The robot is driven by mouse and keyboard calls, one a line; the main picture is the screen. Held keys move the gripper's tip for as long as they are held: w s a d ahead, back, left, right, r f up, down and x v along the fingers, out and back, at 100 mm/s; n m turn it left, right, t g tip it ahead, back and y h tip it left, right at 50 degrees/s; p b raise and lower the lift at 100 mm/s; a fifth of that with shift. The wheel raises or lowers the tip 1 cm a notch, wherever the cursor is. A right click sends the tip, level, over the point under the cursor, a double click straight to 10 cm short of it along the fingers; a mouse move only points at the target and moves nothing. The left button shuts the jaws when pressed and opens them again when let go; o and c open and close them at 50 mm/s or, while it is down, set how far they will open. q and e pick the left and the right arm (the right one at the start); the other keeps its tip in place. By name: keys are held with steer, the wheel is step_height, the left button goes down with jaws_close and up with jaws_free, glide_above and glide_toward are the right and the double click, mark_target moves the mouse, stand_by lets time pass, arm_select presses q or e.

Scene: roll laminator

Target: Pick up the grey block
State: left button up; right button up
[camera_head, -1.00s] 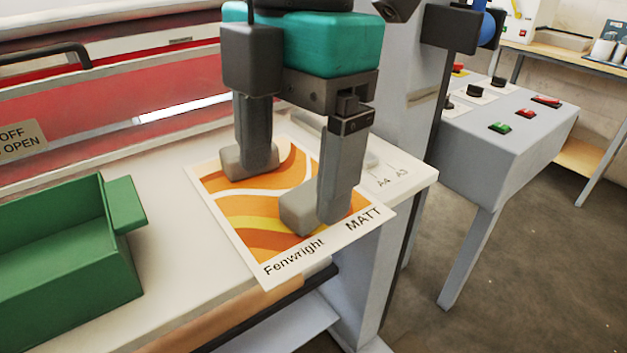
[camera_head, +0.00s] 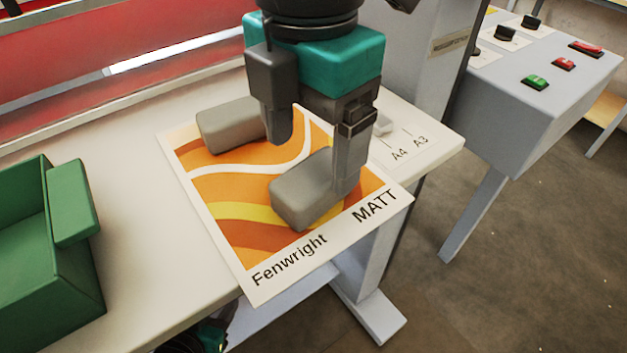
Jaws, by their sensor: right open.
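Two grey blocks lie on an orange, yellow and white printed sheet marked "Fenwright MATT" (camera_head: 290,262). The nearer grey block (camera_head: 298,192) is at the sheet's middle, and the farther grey block (camera_head: 228,125) is by its back edge. My right gripper (camera_head: 315,165) points down over the sheet with its fingers apart. One finger is beside the right end of the farther block. The other overlaps the right end of the nearer block in the picture and hides part of it. I cannot tell whether either finger touches a block.
The sheet lies on a pale table (camera_head: 135,235) with its front corner past the edge. A green open box (camera_head: 75,270) stands at the left. The red laminator (camera_head: 60,80) is behind. A grey control console (camera_head: 540,110) with buttons stands at the right.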

mark_target(313, 172)
steer(key=f, duration=0.5)
steer(key=shift+w+d+f, duration=0.15)
steer(key=shift+w, duration=0.05)
steer(key=c, duration=1.5)
